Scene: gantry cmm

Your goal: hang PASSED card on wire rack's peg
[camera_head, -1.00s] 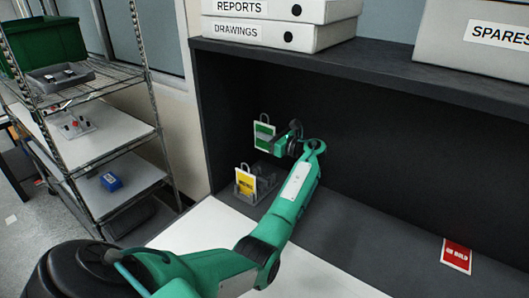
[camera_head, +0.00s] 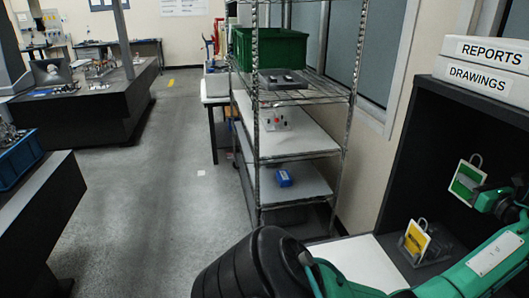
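A green-and-white card (camera_head: 466,182) with a loop at its top hangs in my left gripper (camera_head: 484,197), in front of the dark cabinet's interior at the right. The gripper looks shut on the card's right edge. I cannot read the card's text; its green colour sets it apart from the yellow and red ones. The wire rack (camera_head: 257,155) stands upright in the middle of the view, left of the cabinet and well apart from the card. I cannot make out a peg on it. My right gripper is out of view.
A yellow card (camera_head: 416,240) stands in a grey holder (camera_head: 437,251) on the cabinet's shelf. The rack holds a green bin (camera_head: 270,50), a grey tray (camera_head: 283,82) and a blue box (camera_head: 284,178). Clear floor (camera_head: 170,190) lies left of the rack.

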